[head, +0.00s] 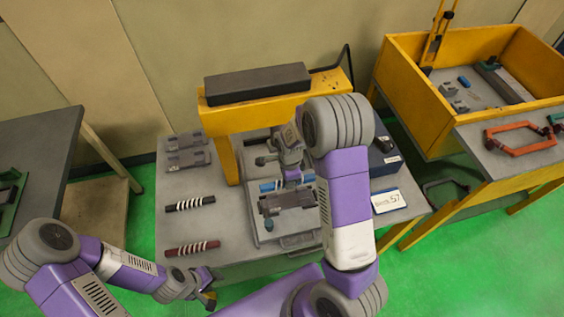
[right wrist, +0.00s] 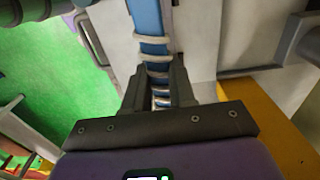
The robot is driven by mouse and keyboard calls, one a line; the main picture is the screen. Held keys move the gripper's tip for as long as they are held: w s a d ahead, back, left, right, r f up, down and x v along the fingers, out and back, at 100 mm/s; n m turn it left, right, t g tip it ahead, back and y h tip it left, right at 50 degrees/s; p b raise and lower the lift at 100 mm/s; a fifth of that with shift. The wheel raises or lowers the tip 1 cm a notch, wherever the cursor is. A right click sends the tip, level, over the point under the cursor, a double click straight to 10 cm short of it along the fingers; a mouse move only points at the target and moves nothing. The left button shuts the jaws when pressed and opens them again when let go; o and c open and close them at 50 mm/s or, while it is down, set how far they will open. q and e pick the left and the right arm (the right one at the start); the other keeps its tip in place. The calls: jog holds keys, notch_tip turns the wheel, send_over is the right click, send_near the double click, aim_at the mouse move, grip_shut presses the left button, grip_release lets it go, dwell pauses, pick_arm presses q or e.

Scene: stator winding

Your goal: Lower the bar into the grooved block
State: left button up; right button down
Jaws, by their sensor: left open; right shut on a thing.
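My right gripper (head: 292,176) points down over the middle of the table and is shut on a blue bar (head: 268,186) with white windings. In the right wrist view the bar (right wrist: 148,25) runs up from between the fingers (right wrist: 161,92). In the head view the dark grooved block (head: 288,200) is just in front of the bar, on a light plate. I cannot tell whether the bar touches the block; my arm hides part of the right side. My left gripper (head: 208,299) is open and empty at the table's front edge.
A black wound bar (head: 190,203), a red wound bar (head: 193,248) and two grey blocks (head: 187,160) lie on the left of the table. A yellow stand (head: 228,120) rises behind. A labelled box (head: 388,201) is at right.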

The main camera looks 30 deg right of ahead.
jog(key=shift+s+f+b, duration=0.15)
jog(key=shift+f+b, duration=0.15)
jog(key=shift+s+f+b, duration=0.1)
jog(key=shift+f+b, duration=0.4)
jog(key=shift+f, duration=0.05)
notch_tip(320, 180, down, 3)
jog(key=b, duration=0.2)
jog(key=shift+f+b, duration=0.2)
jog(key=shift+b, duration=0.1)
jog(key=shift+w+a, duration=0.1)
jog(key=shift+w, duration=0.1)
jog(key=shift+s+f, duration=0.1)
jog(key=shift+f, duration=0.1)
jog(key=shift+f+b, duration=1.3)
jog(key=shift+f, duration=0.3)
